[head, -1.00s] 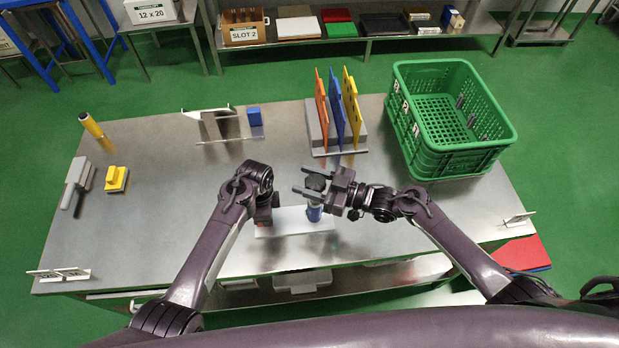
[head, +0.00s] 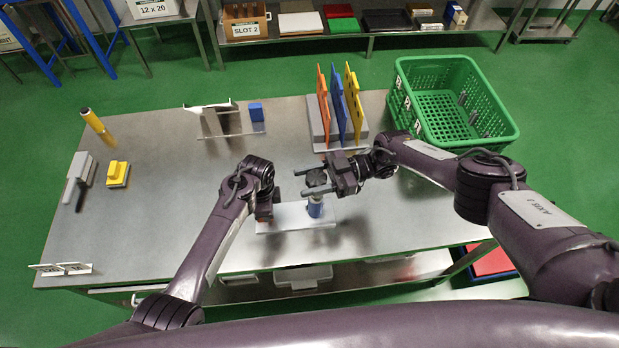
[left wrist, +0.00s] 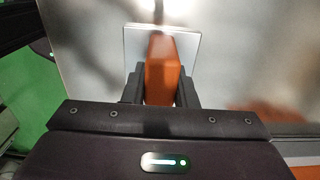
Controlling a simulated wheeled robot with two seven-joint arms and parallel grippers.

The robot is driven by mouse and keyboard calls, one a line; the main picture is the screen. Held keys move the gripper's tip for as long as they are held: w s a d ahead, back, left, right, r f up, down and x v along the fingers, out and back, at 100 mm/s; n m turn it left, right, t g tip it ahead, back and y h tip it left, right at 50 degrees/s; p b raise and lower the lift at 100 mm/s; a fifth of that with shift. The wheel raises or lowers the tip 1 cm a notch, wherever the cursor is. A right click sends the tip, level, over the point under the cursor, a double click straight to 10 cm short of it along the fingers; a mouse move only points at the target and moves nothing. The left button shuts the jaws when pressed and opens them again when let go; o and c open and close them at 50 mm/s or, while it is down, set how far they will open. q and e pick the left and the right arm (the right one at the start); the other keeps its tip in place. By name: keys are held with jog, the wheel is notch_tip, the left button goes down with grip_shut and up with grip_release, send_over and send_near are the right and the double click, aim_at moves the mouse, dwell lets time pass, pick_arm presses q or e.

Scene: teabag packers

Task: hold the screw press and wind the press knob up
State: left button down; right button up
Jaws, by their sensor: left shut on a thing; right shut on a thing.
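The screw press has a white base plate (head: 287,219) near the table's front edge, with a blue-grey post (head: 315,208) standing on it. The dark press knob (head: 316,178) sits above the post. My right gripper (head: 307,183) reaches in from the right and is shut on the knob, with its fingers on either side. My left gripper (head: 265,214) is at the left end of the base plate, mostly hidden by its own wrist. In the left wrist view its fingers are shut on an orange-brown block (left wrist: 165,72) above a pale plate (left wrist: 136,45).
A rack (head: 322,139) with orange, blue and yellow boards stands behind the press. A green crate (head: 408,126) is at the back right. A white stand (head: 226,131) and blue block (head: 256,112) lie back left.

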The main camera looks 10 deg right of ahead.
aim_at(311, 180)
jog(key=shift+s+f+n+g+h, duration=0.15)
jog(key=shift+n+g+h, duration=0.25)
jog(key=shift+n+g, duration=0.85)
jog(key=shift+m+g, duration=0.25)
jog(key=o, duration=1)
jog(key=shift+d, duration=0.1)
jog(key=shift+r, duration=0.2)
jog(key=shift+r, duration=0.55)
notch_tip(311, 180, up, 9)
jog(key=shift+f, duration=0.15)
